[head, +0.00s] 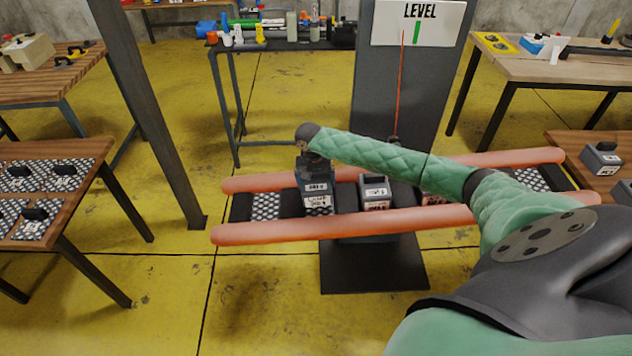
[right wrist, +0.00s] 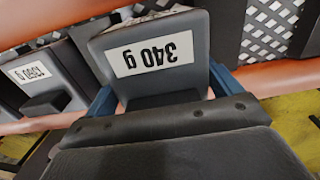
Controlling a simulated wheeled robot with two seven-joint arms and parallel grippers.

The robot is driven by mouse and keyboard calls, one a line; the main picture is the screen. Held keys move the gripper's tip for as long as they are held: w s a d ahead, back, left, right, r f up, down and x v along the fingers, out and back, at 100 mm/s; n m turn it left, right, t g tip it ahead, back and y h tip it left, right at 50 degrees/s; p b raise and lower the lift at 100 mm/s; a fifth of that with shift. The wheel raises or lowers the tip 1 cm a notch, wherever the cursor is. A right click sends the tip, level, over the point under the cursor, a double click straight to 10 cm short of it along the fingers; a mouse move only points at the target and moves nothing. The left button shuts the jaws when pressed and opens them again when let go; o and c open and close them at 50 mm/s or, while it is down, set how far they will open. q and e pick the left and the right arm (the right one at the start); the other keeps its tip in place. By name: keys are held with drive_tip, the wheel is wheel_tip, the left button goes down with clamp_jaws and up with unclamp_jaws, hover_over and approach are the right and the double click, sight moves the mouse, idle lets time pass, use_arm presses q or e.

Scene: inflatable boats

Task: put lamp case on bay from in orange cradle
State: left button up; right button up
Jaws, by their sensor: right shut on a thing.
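My right gripper (head: 315,167) reaches down over the left half of the orange cradle (head: 300,234). It is shut on a dark grey case, the lamp case (head: 317,187); the right wrist view shows the case (right wrist: 110,48) between the blue fingers with a "340 g" label. In the head view its small lettering is hard to read. I cannot tell whether the case touches the cradle floor. Another grey case (head: 375,192) sits just right of it in the cradle. My left gripper is not in view. I cannot tell which spot is the bay.
A wooden table at left (head: 85,222) bears several cases on patterned patches. A table at right (head: 570,145) also has grey cases. A post (head: 150,110) stands left of the cradle. The level board (head: 447,22) has a red needle slightly left of its green mark.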

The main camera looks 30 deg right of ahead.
drive_tip(key=shift+f, duration=0.55)
drive_tip(key=shift+s+d+f, duration=0.1)
drive_tip(key=shift+d+f, duration=0.05)
drive_tip(key=shift+f, duration=1.45)
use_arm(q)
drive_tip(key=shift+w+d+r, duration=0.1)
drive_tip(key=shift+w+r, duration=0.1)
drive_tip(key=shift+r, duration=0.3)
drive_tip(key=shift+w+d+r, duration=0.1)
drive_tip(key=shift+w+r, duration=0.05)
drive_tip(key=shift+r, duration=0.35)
use_arm(e)
drive_tip(key=shift+f, duration=0.3)
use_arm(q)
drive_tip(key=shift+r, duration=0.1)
use_arm(e)
drive_tip(key=o, duration=0.9)
drive_tip(key=shift+o, duration=0.2)
drive_tip(key=shift+f, duration=0.1)
